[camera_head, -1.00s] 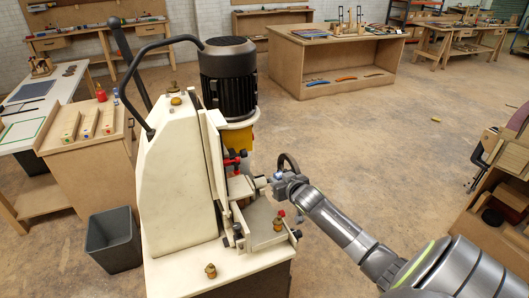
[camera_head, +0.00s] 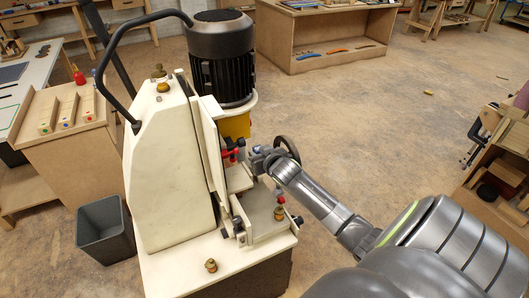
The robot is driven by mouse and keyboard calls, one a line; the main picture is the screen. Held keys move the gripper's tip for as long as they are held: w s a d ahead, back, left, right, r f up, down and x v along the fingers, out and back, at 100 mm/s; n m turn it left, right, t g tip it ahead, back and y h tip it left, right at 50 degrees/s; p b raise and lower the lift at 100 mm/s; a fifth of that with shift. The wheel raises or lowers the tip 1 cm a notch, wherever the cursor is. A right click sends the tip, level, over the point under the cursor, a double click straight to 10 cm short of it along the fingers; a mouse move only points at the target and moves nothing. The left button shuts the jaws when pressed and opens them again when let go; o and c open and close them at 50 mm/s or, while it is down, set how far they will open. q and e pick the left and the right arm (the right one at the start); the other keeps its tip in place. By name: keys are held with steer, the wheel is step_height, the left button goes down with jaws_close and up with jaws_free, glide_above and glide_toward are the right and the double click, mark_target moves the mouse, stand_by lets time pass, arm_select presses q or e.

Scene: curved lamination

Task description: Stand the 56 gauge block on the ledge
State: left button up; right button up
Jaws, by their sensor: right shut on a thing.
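The machine (camera_head: 160,160) stands in the middle, cream-coloured, with a black motor (camera_head: 222,60) on top. My right gripper (camera_head: 262,157) is close against its right side, by the small red-handled clamps and above the cream side table (camera_head: 262,222). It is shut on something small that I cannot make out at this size. No 56 marking is legible, and I cannot pick out the ledge for certain. My left gripper is not in view.
A dark handwheel (camera_head: 287,148) shows just beyond my right gripper. A grey bin (camera_head: 105,232) stands on the floor left of the machine. A shelf unit (camera_head: 325,40) is at the back. Wooden shelving (camera_head: 505,165) is at right. The floor (camera_head: 390,120) between is open.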

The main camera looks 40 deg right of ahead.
mark_target(233, 172)
steer(key=shift+w+a+f+b, duration=0.1)
steer(key=shift+w+a+b, duration=0.15)
steer(key=shift+a, duration=0.85)
steer(key=shift+w+a+b, duration=0.25)
steer(key=shift+w+a, duration=0.05)
steer(key=shift+a, duration=0.85)
steer(key=shift+w+a+f+b, duration=0.1)
steer(key=shift+w+a+b, duration=0.15)
steer(key=shift+a, duration=0.85)
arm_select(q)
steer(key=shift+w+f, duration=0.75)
arm_select(e)
steer(key=shift+w+a, duration=0.15)
steer(key=shift+a, duration=0.5)
steer(key=shift+w+a, duration=0.15)
steer(key=shift+a, duration=0.5)
steer(key=shift+f, duration=0.35)
steer(key=o, duration=1.1)
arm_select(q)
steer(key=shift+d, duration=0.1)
